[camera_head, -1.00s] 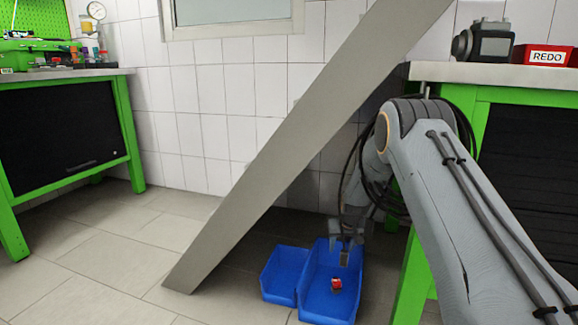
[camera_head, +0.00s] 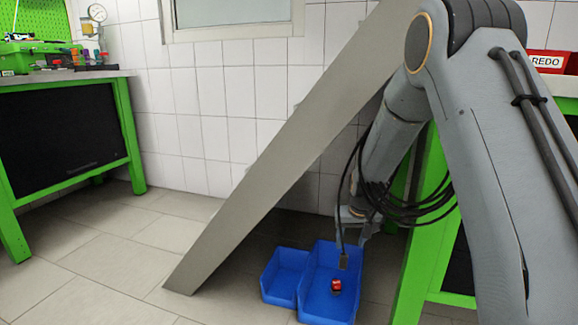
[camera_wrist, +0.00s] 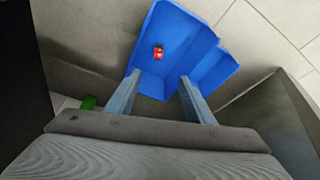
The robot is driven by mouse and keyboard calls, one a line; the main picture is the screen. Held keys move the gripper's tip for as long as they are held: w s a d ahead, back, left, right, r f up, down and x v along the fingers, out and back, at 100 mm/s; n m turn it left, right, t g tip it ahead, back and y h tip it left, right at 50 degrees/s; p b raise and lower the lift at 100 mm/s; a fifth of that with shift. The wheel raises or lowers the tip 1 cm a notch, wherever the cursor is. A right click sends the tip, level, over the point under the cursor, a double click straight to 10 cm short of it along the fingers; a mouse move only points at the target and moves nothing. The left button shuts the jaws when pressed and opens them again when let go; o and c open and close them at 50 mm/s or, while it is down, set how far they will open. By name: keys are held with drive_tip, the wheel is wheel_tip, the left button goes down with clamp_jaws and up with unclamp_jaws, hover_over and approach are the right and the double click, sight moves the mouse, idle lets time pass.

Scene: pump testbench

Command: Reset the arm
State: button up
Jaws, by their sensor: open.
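My gripper (camera_wrist: 158,97) is open and empty in the wrist view, its two fingers apart and pointing toward the blue bins. In the head view it hangs low above the bins, partly hidden by my arm and its cables. A small red part (camera_head: 336,285) lies in the larger blue bin (camera_head: 318,308). The part also shows in the wrist view (camera_wrist: 158,53), beyond the fingertips and apart from them.
A smaller blue bin (camera_head: 284,272) stands on the floor beside the larger one. A grey slanted beam (camera_head: 270,180) crosses close to the bins. A green-framed bench with a red REDO box (camera_head: 546,62) is at right, another green bench (camera_head: 125,130) at left. The left floor is clear.

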drive_tip(key=s+r, duration=0.3)
drive_tip(key=s, duration=0.7)
drive_tip(key=s+r+g, duration=0.1)
drive_tip(key=s+r, duration=0.2)
drive_tip(key=s, duration=0.8)
drive_tip(key=s+r, duration=0.3)
drive_tip(key=s, duration=0.7)
drive_tip(key=s+a+r+n+g+y+p, duration=0.1)
drive_tip(key=s+a+r+n+p, duration=0.15)
drive_tip(key=s+a+r, duration=0.55)
drive_tip(key=s+a+r+n+g+y+p, duration=0.15)
drive_tip(key=s+a+r+n, duration=0.3)
drive_tip(key=s+a, duration=0.65)
drive_tip(key=d+r+m+h+p, duration=0.1)
drive_tip(key=d+r+m+p, duration=0.1)
drive_tip(key=d+r+p, duration=0.4)
drive_tip(key=w+d+r+m+p, duration=0.1)
drive_tip(key=d+r+p, duration=0.5)
drive_tip(key=r+p, duration=0.7)
drive_tip(key=d+r+m+h+p, duration=0.1)
drive_tip(key=d+r+m+p, duration=0.3)
drive_tip(key=r+p, duration=0.5)
drive_tip(key=d+p, duration=0.2)
drive_tip(key=p, duration=0.7)
drive_tip(key=shift+w+d+r+h+p, duration=0.2)
drive_tip(key=shift+w+d+h+p, duration=0.15)
drive_tip(key=shift+d+p, duration=0.05)
